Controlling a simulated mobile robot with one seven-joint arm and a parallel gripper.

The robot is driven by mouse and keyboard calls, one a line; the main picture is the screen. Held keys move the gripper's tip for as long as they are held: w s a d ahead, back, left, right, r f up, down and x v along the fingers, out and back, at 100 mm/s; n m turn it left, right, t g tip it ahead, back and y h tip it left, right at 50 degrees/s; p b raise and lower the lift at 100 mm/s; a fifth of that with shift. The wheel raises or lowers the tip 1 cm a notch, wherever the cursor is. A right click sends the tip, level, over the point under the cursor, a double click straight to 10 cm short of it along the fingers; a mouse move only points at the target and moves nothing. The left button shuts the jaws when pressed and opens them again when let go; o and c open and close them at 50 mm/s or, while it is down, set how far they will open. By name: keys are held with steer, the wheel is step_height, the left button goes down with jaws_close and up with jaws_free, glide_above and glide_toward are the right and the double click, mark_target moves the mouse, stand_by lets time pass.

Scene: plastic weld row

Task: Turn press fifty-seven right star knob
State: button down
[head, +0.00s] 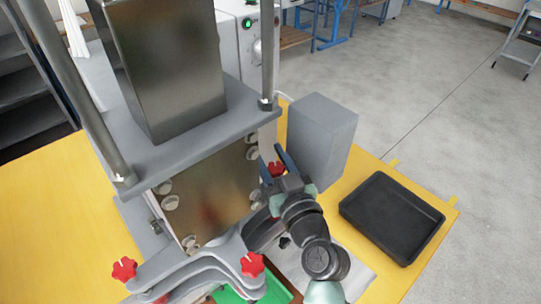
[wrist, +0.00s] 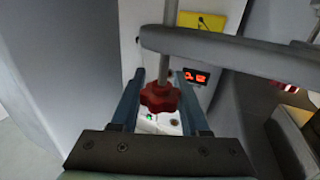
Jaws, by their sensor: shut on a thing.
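The press (head: 150,158) stands on the yellow bench, with a polished plate between its uprights. A red star knob (head: 276,168) shows at its right side, partly hidden by my gripper (head: 277,159). In the wrist view the same red star knob (wrist: 159,97) sits on a grey rod (wrist: 170,50), between the two blue fingers of my gripper (wrist: 160,85). The fingers are shut on the knob. More red star knobs are at the front of the press, one at the left (head: 124,269) and one near the front middle (head: 252,264).
A grey box (head: 320,138) stands close behind and right of my gripper. A black tray (head: 422,225) lies on the yellow bench (head: 38,205) at the right. A small red-lit display (wrist: 196,76) and a yellow label (wrist: 201,21) show beyond the knob. Open floor lies beyond the bench.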

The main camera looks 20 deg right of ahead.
steer(key=shift+f+y+b, duration=0.15)
steer(key=shift+y+b, duration=0.25)
steer(key=shift+b, duration=0.2)
steer(key=shift+f+n+y+b, duration=0.2)
steer(key=shift+n+y+b, duration=0.4)
steer(key=shift+b, duration=0.65)
steer(key=b, duration=0.1)
steer(key=n+y+b, duration=0.1)
steer(key=b, duration=0.1)
steer(key=shift+a+y, duration=0.2)
steer(key=shift+y, duration=0.1)
steer(key=n+y+b, duration=0.1)
steer(key=b, duration=0.1)
steer(key=n+g+y+b, duration=0.1)
steer(key=y+b, duration=0.1)
steer(key=shift+s+a+y+b, duration=0.1)
steer(key=shift+a+y+b, duration=0.2)
steer(key=shift+b, duration=0.05)
steer(key=b, duration=0.1)
steer(key=n+g+y, duration=0.1)
steer(key=n+y+b, duration=0.1)
steer(key=shift+s+a+r+b, duration=0.1)
steer(key=shift+a+r+b, duration=0.15)
steer(key=shift+b, duration=0.05)
steer(key=shift+g, duration=0.3)
steer(key=shift+c, duration=2.1)
jaws_free()
steer(key=shift+r, duration=0.1)
